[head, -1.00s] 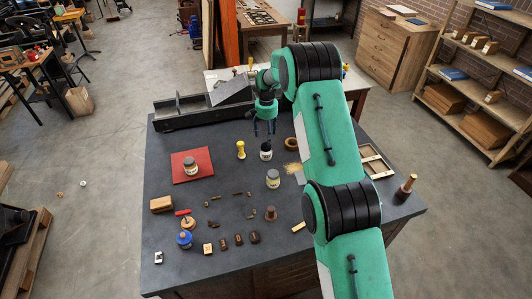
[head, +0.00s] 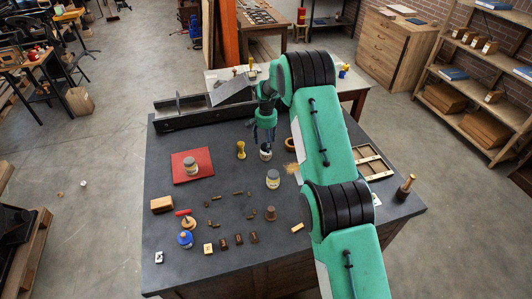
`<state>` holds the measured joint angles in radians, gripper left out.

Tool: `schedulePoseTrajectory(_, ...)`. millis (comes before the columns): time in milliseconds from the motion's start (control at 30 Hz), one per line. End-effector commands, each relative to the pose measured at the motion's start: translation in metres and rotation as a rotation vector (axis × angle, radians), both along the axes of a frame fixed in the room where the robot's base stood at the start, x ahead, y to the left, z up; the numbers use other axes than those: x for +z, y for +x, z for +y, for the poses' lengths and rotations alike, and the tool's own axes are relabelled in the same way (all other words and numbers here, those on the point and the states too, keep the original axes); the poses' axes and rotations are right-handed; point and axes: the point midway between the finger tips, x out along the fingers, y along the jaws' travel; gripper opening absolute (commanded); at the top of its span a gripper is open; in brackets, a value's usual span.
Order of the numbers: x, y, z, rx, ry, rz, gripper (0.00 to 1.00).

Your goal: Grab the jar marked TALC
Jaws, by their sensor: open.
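Several small jars with pale labels stand on the dark tabletop (head: 225,222), and their lettering is too small to read. One pale jar (head: 265,156) stands under my gripper, its dark top now mostly hidden. Another jar (head: 273,180) with a yellowish label and grey lid stands just in front of it. A third, similar jar (head: 191,166) stands on the red mat at left. My green gripper (head: 265,144) is open and points down, its dark fingers at the top of the first jar. I cannot tell whether they touch it.
A yellow hourglass-shaped piece (head: 241,150) stands just left of my gripper, and a brown ring (head: 290,144) lies to the right. A long dark metal tray (head: 180,112) lies behind. Wooden blocks, stamps and a blue-lidded pot (head: 185,239) fill the front.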

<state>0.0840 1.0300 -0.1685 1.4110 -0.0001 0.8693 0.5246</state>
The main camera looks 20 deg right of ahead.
Motion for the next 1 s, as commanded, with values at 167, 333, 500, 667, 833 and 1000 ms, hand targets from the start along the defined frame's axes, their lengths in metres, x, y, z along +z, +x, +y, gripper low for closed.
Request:
schedulePoseTrajectory(167, -0.018, -0.001, 0.001, 0.0, 0.001, 0.001, 0.66)
schedulePoseTrajectory(333, -0.028, -0.001, 0.001, 0.0, 0.0, 0.0, 0.66)
schedulePoseTrajectory(500, -0.029, -0.001, 0.001, 0.0, 0.0, 0.0, 0.66)
schedulePoseTrajectory(667, -0.029, -0.001, 0.001, 0.0, 0.0, 0.0, 0.66)
schedulePoseTrajectory(833, -0.029, -0.001, 0.001, 0.0, 0.0, 0.0, 0.66)
schedulePoseTrajectory(1000, -0.029, -0.001, 0.001, 0.0, 0.0, 0.0, 0.5)
